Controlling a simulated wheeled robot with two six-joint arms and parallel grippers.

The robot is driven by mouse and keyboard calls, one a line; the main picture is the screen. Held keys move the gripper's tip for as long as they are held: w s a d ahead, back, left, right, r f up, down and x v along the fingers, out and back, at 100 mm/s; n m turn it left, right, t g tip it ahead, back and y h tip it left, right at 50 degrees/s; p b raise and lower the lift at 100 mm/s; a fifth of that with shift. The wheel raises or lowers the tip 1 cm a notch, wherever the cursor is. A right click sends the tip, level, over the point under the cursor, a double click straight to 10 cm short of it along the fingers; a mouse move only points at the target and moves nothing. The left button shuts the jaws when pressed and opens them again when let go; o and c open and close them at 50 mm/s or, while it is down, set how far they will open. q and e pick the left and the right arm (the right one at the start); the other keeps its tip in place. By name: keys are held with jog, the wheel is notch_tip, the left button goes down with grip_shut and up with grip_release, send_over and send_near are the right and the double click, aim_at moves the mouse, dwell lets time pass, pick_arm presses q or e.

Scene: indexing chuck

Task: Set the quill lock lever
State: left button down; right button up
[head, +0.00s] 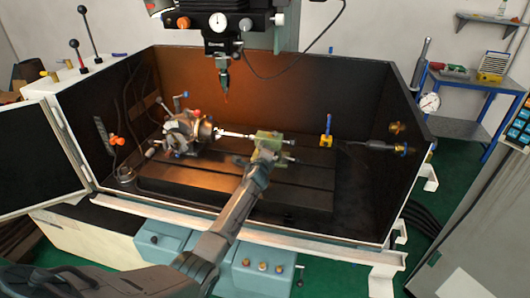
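The indexing chuck (186,131) sits on the slotted table (300,180), with a red-tipped part and a blue-tipped lever (181,98) on it. A thin bright bar (232,134) runs from it to a green tailstock block (266,141). Small dark handles (288,158) stick out at the block's right; I cannot tell which part is the quill lock lever. My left arm reaches in from the lower left. Its gripper end (265,157) is at the near side of the green block and overlaps it; fingers and any contact cannot be made out. My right gripper is not in view.
The machine head (218,40) with its spindle tool (225,82) hangs above the table. Dark enclosure walls (330,85) surround it, and an open door (35,140) stands at left. A blue-handled clamp (326,132) and a nozzle (378,146) are at right. The right table end is clear.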

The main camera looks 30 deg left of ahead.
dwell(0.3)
pick_arm(q)
jog(key=c, duration=1.5)
grip_release()
jog(key=shift+s+d+r, duration=0.15)
jog(key=shift+s+d, duration=0.05)
jog(key=shift+s, duration=0.4)
jog(key=v, duration=0.9)
jog(key=shift+s, duration=0.25)
